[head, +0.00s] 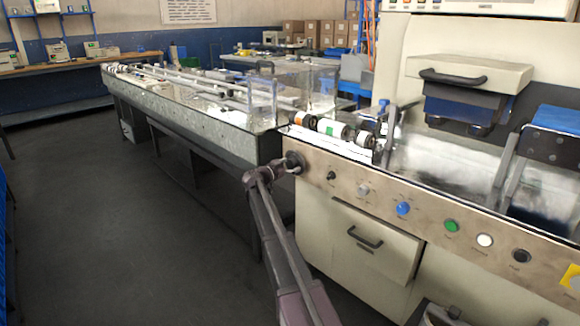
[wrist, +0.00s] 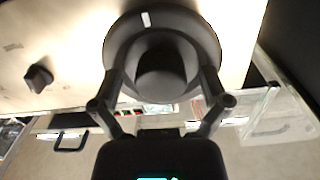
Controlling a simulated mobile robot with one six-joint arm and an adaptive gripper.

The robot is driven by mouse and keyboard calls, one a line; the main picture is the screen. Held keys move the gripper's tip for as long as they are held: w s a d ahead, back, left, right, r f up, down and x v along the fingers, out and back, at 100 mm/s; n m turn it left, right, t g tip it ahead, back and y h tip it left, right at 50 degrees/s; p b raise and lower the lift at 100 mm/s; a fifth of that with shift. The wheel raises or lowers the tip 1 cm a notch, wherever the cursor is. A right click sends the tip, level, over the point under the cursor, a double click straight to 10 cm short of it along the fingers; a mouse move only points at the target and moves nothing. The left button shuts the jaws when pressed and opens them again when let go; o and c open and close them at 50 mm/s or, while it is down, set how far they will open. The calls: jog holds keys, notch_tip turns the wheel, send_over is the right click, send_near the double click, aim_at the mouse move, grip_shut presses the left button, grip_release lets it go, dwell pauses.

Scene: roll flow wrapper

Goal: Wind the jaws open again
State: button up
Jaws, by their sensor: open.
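A large round black knob (head: 294,162) sits at the left end of the machine's control panel. In the wrist view the knob (wrist: 163,22) fills the top middle, with a wide disc, a thick central hub and a short white mark near its upper rim. My gripper (head: 272,172) is in front of the knob. In the wrist view my gripper (wrist: 161,78) is open, with one finger on each side of the hub. I cannot tell whether the fingers touch it. I cannot make out the machine's jaws clearly in either view.
The panel (head: 380,190) carries a small black knob (head: 331,176), a blue knob (head: 403,208), a green button (head: 451,226) and a white button (head: 485,240). A drawer with a black handle (head: 365,238) is below. A long conveyor (head: 190,100) runs left. The floor at left is clear.

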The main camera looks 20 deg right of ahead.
jog(key=c, duration=1)
jog(key=shift+c, duration=0.7)
jog(key=shift+a, duration=0.1)
jog(key=shift+d, duration=0.2)
